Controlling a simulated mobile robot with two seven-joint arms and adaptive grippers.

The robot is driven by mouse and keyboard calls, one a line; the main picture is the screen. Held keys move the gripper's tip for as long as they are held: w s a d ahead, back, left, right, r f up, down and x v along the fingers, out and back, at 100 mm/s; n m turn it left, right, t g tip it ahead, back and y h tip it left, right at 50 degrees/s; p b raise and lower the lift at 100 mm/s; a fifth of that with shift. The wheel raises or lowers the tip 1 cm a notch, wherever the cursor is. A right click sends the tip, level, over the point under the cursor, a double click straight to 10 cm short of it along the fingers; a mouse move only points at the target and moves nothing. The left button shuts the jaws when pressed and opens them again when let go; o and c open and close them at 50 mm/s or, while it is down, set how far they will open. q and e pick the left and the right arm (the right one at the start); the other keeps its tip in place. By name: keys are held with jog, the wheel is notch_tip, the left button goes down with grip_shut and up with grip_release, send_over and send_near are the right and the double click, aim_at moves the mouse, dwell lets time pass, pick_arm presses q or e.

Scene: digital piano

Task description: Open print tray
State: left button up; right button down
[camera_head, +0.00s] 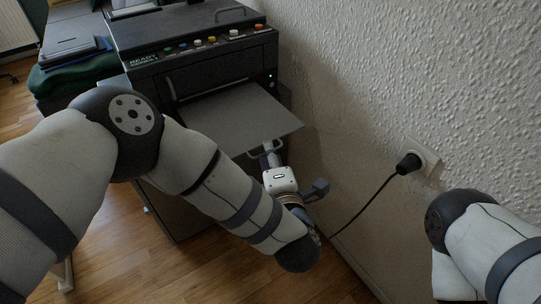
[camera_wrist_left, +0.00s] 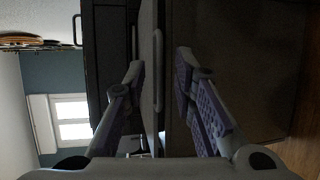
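The printer (camera_head: 190,52) is a dark box with a row of coloured buttons, standing against the wall. Its flat grey print tray (camera_head: 240,117) sticks out of the front slot. The tray has a thin bar handle on its front edge, which also shows in the left wrist view (camera_wrist_left: 158,70). My left gripper (camera_head: 271,150) is at this handle, below the tray's front edge. In the left wrist view its two fingers are apart, with the handle between them and gaps on both sides. My right gripper is out of view; only part of my right arm shows.
A wall socket with a black plug (camera_head: 408,163) and hanging cable is right of the printer. The textured wall (camera_head: 400,70) is close on the right. A dark green item (camera_head: 75,72) lies left of the printer. The wooden floor is clear in front.

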pick_arm(q)
jog(key=v, duration=0.7)
jog(key=shift+s, duration=0.2)
jog(key=shift+r, duration=0.1)
